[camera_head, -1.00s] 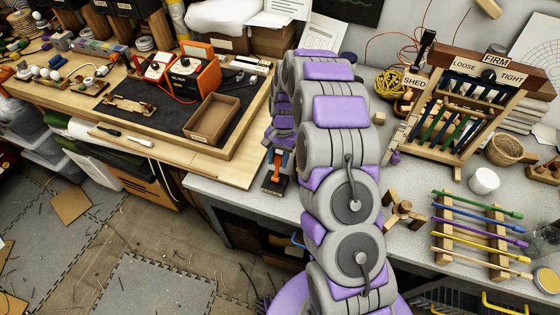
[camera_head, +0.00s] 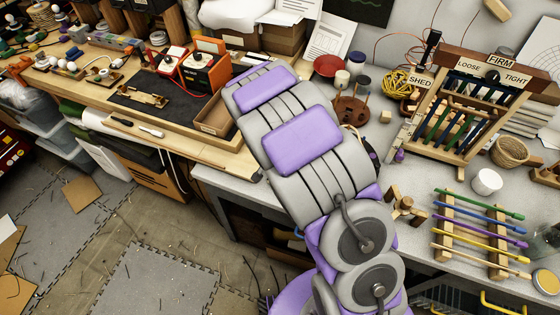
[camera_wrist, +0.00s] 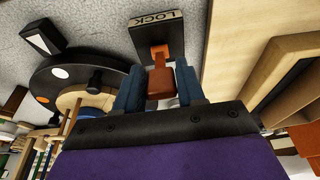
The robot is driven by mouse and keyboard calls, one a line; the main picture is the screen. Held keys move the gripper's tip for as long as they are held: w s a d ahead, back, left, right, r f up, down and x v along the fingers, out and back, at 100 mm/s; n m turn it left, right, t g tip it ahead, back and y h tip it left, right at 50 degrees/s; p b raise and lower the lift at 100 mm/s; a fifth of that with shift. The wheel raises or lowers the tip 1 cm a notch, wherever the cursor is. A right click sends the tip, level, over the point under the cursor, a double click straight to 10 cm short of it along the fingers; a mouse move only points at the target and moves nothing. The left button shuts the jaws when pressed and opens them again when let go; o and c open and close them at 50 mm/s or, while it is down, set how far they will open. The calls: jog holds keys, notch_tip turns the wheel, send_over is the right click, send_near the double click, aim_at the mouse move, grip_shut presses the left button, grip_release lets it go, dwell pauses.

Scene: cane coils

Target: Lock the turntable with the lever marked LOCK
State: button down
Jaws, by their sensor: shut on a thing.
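In the wrist view, the orange lever (camera_wrist: 160,54) rises from a dark block marked LOCK (camera_wrist: 156,27) on the grey bench top. My gripper (camera_wrist: 160,83) has its blue fingers on either side of the lever's orange-brown grip and is shut on it. The turntable (camera_wrist: 57,72), a dark round disc with a white spot, an orange spot and a black knob, lies left of the lever in this view. In the head view my arm hides the gripper, the lever and most or all of the turntable.
A wooden workbench with an open box (camera_head: 213,114) stands left of my arm. A peg rack (camera_head: 472,230), white cup (camera_head: 487,181) and small loom frame (camera_head: 465,110) are on the right. A red bowl (camera_head: 328,66) is behind. In the wrist view a wooden edge (camera_wrist: 240,45) lies close right.

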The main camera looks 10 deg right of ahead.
jog(key=shift+s+a+f, duration=0.3)
jog(key=shift+s+f, duration=0.05)
jog(key=shift+s, duration=0.15)
jog(key=shift+s+a+f, duration=0.25)
jog(key=shift+s+f, duration=0.05)
jog(key=shift+s, duration=0.15)
jog(key=c, duration=1.1)
grip_release()
jog(key=shift+c, duration=0.2)
jog(key=o, duration=0.3)
jog(key=shift+w+f, duration=0.1)
jog(key=shift+w, duration=0.05)
jog(key=shift+o, duration=0.4)
jog(key=shift+a, duration=0.15)
jog(key=shift+r, duration=0.2)
jog(key=p+v, duration=0.2)
jog(key=v, duration=1.5)
jog(key=shift+a, duration=0.2)
